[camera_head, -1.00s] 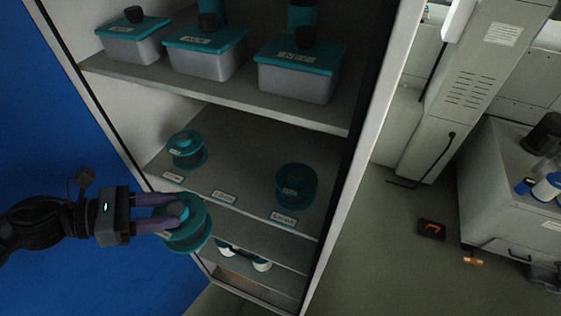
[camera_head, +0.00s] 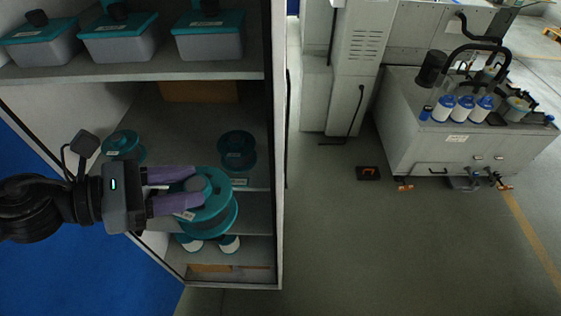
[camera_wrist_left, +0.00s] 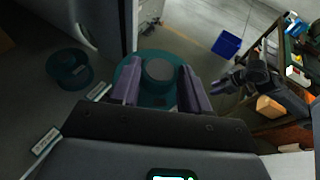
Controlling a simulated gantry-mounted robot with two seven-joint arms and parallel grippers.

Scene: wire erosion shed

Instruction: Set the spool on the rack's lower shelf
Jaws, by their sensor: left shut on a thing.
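My left gripper (camera_head: 198,187) is shut on a teal spool (camera_head: 218,207), with a purple finger on each side of its hub. The spool is held in front of the rack (camera_head: 279,150), hiding part of the shelf edges behind it. The left wrist view also shows the spool (camera_wrist_left: 160,70) between the fingers. Two other teal spools stand on the rack's middle shelf, one at the left (camera_head: 121,143) and one at the right (camera_head: 237,148). The lower shelf (camera_head: 256,249) shows below the held spool. A dark shape in the left wrist view looks like my right gripper (camera_wrist_left: 225,86).
Lidded grey bins (camera_head: 210,42) stand on the upper shelf (camera_head: 180,69). White-and-teal items (camera_head: 230,243) sit on the lower shelf. The rack's right side wall stands close to the held spool. A grey machine cabinet (camera_head: 455,145) is farther right, across open floor.

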